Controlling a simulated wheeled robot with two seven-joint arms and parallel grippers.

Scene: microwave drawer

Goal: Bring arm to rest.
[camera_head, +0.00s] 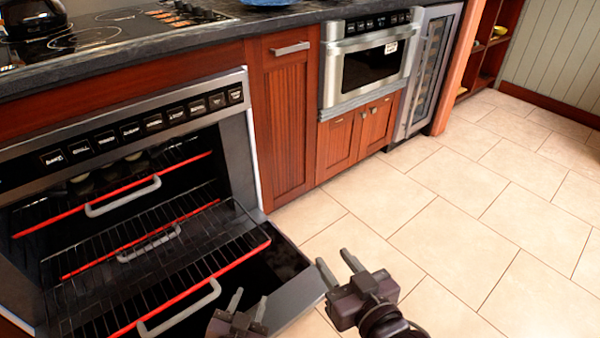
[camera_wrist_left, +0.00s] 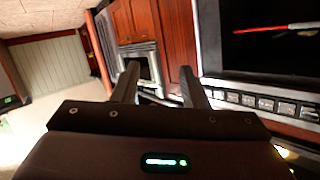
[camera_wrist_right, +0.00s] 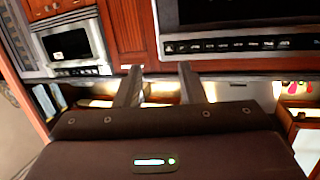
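My left gripper (camera_head: 248,304) is at the bottom of the head view, in front of the open oven. Its two fingers stand apart with nothing between them, as the left wrist view (camera_wrist_left: 160,85) also shows. My right gripper (camera_head: 338,264) is to its right, above the tiled floor beside the lowered oven door. Its fingers are also spread and empty, seen too in the right wrist view (camera_wrist_right: 160,85). Neither gripper touches anything that I can see.
The oven door (camera_head: 297,297) is open and low, with racks (camera_head: 190,240) with red front bars inside. A built-in microwave drawer (camera_head: 372,66) appears shut. A black countertop (camera_head: 270,22) runs above. The tiled floor (camera_head: 470,230) to the right is clear.

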